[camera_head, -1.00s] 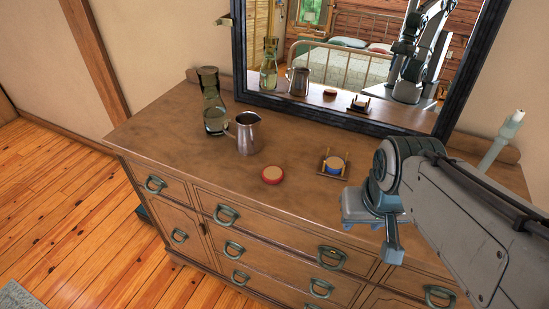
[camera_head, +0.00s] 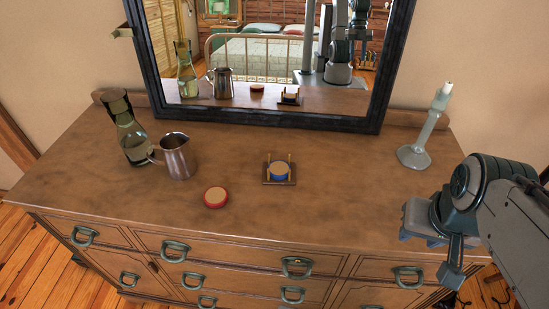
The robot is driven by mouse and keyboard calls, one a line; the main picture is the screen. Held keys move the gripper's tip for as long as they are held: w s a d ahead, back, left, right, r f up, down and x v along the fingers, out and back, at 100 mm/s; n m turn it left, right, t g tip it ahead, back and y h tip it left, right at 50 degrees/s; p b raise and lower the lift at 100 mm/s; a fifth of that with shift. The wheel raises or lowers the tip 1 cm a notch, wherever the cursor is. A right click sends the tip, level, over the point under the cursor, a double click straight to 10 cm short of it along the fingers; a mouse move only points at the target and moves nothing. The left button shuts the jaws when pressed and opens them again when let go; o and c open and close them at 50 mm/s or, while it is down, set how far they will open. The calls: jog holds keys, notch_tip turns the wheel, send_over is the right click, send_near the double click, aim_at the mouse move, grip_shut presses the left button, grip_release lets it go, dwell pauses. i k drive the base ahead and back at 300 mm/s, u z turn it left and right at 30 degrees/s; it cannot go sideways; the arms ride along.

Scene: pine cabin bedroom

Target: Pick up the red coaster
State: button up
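The red coaster (camera_head: 215,197) lies flat on the wooden dresser top (camera_head: 330,215), near its front edge and left of the middle. It is round, with a red rim and a tan top. My gripper (camera_head: 438,243) is at the right, over the dresser's front right part, well apart from the coaster. Its fingers are seen from an angle that does not show whether they are open or shut. Nothing is seen held in it.
A coaster holder (camera_head: 279,172) with a blue coaster stands right of the red one. A metal pitcher (camera_head: 178,157) and glass carafe (camera_head: 133,142) stand at the left. Bare dresser top lies between holder and gripper.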

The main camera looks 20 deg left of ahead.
aim_at(215, 197)
jog(key=z, duration=0.4)
jog(key=k, duration=1.8)
jog(key=u, duration=0.85)
jog(key=i, duration=1.7)
